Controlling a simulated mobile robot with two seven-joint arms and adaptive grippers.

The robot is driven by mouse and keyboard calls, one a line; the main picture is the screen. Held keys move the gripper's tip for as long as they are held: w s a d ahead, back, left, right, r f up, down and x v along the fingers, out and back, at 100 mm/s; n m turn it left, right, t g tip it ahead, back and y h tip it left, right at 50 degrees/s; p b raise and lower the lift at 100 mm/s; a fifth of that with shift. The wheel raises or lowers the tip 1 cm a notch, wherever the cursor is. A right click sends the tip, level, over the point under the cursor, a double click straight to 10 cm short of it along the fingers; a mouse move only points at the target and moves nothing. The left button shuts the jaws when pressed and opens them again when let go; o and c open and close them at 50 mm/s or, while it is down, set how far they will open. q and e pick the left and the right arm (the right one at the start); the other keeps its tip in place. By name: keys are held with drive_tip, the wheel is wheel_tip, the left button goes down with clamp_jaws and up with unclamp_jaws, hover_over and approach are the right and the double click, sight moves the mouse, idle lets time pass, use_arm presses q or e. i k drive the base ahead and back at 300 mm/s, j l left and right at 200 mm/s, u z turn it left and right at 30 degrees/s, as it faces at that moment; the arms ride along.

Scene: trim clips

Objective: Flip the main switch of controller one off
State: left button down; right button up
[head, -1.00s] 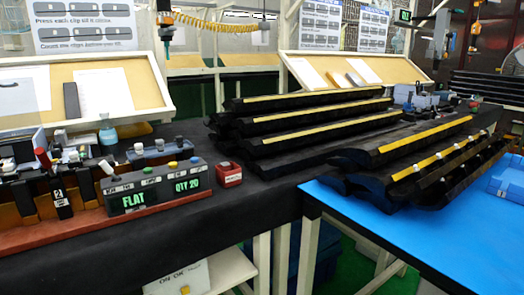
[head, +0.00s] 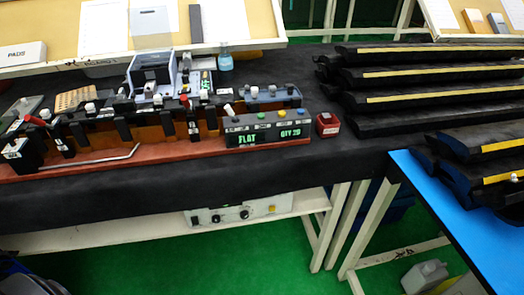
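No label in the head view reads clearly as controller one, so I cannot tell which unit it is. A dark control box (head: 268,130) with green text "FLAT" and "QTY 20" stands at the right end of a red base on the black bench. It has coloured knobs and a small lever with a pale tip on top. A white box with dark knobs (head: 240,212) sits on the shelf under the bench. Its switch positions are too small to read. Neither of my grippers is in view.
Several red- and white-tipped levers (head: 190,118) stand along the red base (head: 100,164). A small red box (head: 327,124) is right of the control box. Long black trim parts (head: 430,75) are stacked at right, near a blue tabletop (head: 455,225). The bench front is clear.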

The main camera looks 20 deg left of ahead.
sight(195, 221)
drive_tip(key=u, duration=1.4)
